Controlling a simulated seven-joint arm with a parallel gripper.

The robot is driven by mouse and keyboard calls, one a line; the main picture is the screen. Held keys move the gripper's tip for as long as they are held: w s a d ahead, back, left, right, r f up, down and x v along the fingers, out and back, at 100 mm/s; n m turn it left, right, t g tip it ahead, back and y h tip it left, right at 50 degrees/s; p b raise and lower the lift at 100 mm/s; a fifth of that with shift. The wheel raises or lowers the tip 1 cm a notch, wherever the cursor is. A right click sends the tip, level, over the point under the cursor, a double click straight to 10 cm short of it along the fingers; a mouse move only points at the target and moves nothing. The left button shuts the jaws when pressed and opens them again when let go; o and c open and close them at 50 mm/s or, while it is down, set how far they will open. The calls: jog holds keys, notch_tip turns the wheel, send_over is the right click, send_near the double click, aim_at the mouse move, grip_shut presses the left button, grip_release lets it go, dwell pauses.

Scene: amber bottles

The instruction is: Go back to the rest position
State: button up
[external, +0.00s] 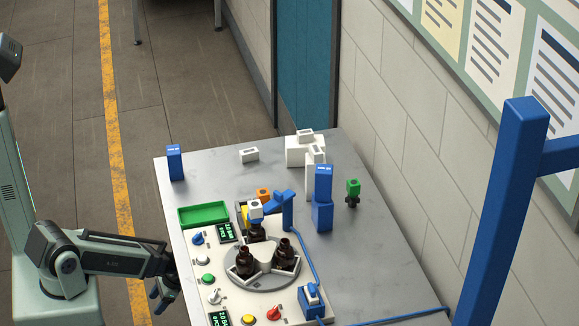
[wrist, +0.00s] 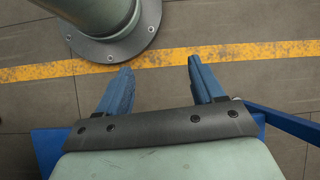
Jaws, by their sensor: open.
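My gripper (external: 160,290) hangs off the left edge of the grey table in the external view, low and close to my own base. In the wrist view its two blue fingers (wrist: 157,80) are spread wide apart with nothing between them. Below them are the floor and the yellow line. The amber bottles (external: 285,256) stand upright on a round grey turntable (external: 262,287) on the white panel, well to the right of my gripper. A further bottle at the back of the turntable is partly hidden under a white-tipped part.
The table (external: 365,260) carries a green tray (external: 204,214), a blue box (external: 175,162), white blocks (external: 305,150), a blue device (external: 323,200) and a panel with knobs and buttons (external: 208,278). A blue post (external: 498,210) stands at the right. Floor left of the table is open.

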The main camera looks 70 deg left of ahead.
jog(key=s+d+f, duration=0.2)
jog(key=s+d, duration=0.1)
jog(key=d, duration=0.7)
jog(key=s+d+f+m, duration=0.1)
jog(key=s+d+f, duration=0.1)
jog(key=d, duration=0.9)
jog(key=shift+s+f, duration=0.3)
jog(key=shift+s, duration=0.5)
